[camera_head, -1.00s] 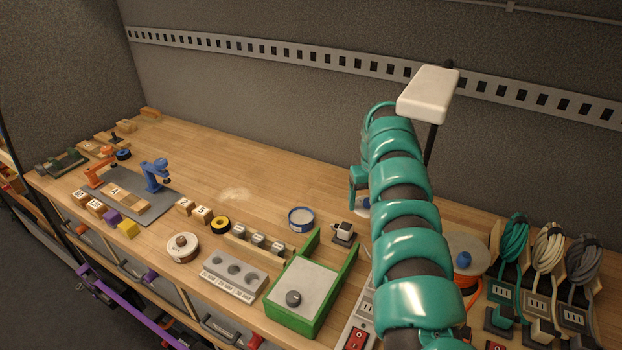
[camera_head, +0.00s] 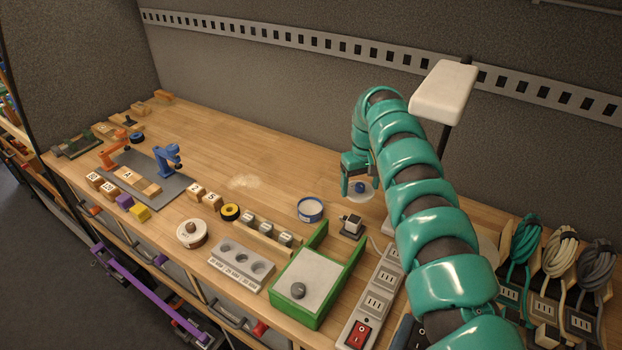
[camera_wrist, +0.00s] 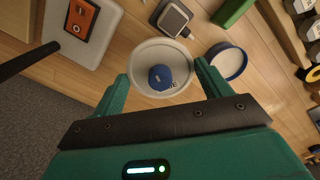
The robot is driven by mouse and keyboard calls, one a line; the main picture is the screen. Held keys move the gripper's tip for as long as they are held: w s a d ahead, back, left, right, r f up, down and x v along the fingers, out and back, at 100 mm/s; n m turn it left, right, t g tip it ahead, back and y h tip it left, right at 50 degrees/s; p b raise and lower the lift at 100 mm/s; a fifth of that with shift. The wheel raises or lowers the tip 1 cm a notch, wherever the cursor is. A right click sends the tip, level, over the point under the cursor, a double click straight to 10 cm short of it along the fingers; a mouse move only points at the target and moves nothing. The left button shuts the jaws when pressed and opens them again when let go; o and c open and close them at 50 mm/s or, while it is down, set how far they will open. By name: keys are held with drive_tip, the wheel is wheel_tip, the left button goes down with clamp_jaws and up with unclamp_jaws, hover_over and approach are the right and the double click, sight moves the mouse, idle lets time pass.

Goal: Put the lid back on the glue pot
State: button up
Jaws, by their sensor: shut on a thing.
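The glue pot (camera_head: 310,211) is a short, round, open pot with a blue wall and pale contents, upright on the bench. It also shows in the wrist view (camera_wrist: 228,62), just right of the lid. The lid (camera_head: 364,196) is a pale disc with a blue knob; in the wrist view the lid (camera_wrist: 148,58) lies between my fingers. My gripper (camera_head: 359,187) is shut on the lid, to the right of and behind the pot in the head view. The lid looks level and apart from the pot. The grip contact is partly hidden.
A small grey-and-white device (camera_head: 351,225) stands right of the pot. A green-sided tray (camera_head: 319,314), a power strip (camera_head: 371,299) and a row of blocks on a wooden rail (camera_head: 262,241) are nearby. Bare bench (camera_head: 270,155) lies behind and left of the pot.

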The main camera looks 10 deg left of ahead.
drive_tip(key=shift+w, duration=0.1)
drive_tip(key=shift+a, duration=0.3)
drive_tip(key=shift+w+a+n, duration=0.1)
drive_tip(key=shift+a+n, duration=0.2)
drive_tip(key=shift+a, duration=0.05)
idle(0.4)
drive_tip(key=shift+a+r+p, duration=0.15)
drive_tip(key=shift+a+p, duration=0.25)
drive_tip(key=shift+w+a+f, duration=0.1)
drive_tip(key=shift+a+f, duration=0.05)
drive_tip(key=shift+f, duration=0.05)
drive_tip(key=shift+a+n, duration=0.15)
drive_tip(key=shift+n, duration=0.15)
drive_tip(key=shift+w+a, duration=0.1)
drive_tip(key=shift+a, duration=0.1)
